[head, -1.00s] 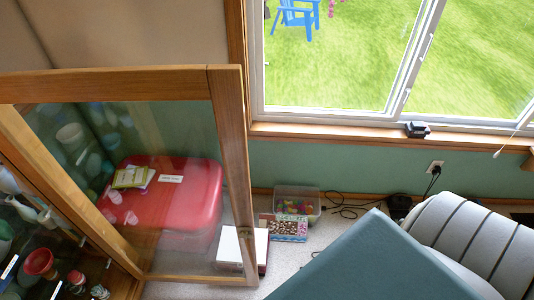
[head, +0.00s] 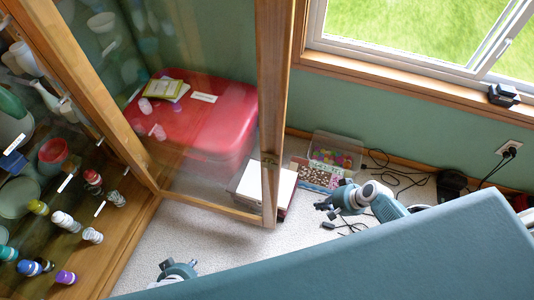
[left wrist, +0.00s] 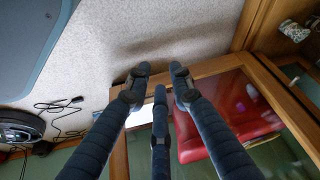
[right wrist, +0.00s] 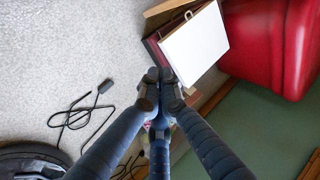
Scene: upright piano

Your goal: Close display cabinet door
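The display cabinet (head: 127,245) stands at the left of the head view. Its wood-framed glass door (head: 271,120) is wide open, and it also shows in the left wrist view (left wrist: 214,68). My left gripper (head: 176,268) is low in front of the cabinet, partly hidden at the bottom of the head view. In the left wrist view its fingertips (left wrist: 160,72) are apart and empty, overlapping the door frame; I cannot tell whether they touch it. My right gripper (head: 322,206) is to the right of the door's free edge. Its fingertips (right wrist: 160,76) are together, with nothing visible between them.
Behind the door are a red-lidded bin (head: 205,115) and a white box (head: 250,186). A clear bin of colourful things (head: 335,152) and black cables (head: 392,172) lie by the wall. Bottles (head: 62,221) and dishes fill the cabinet. Carpet (head: 190,238) before the door is clear.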

